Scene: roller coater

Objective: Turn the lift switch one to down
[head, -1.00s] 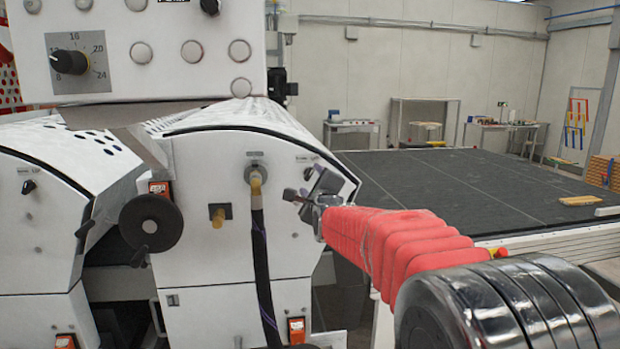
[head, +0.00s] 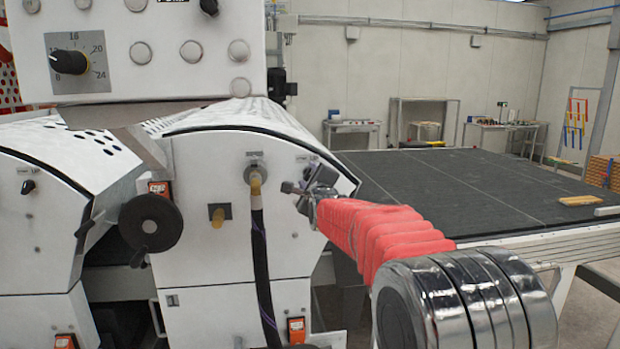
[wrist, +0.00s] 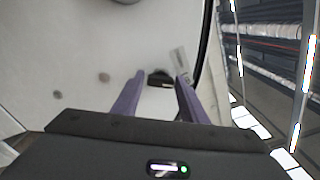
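A small black switch (wrist: 160,78) on the white machine panel shows in the wrist view, just past and between my fingertips, with a pale label beside it. My gripper (wrist: 157,80) is open, with its two purple fingers on either side of the switch's line; I cannot tell whether they touch it. In the head view my gripper (head: 287,190) is at the right side of the white panel, close to its curved edge, and covers most of the switch there. The label is too small to read, and the switch's setting cannot be told.
A hose fitting (head: 255,178) with a black hose (head: 260,265) hangs just left of my gripper. A black handwheel (head: 151,224) stands further left. Another small black switch (head: 28,187) is on the far-left panel. A wide dark table (head: 450,190) extends on the right.

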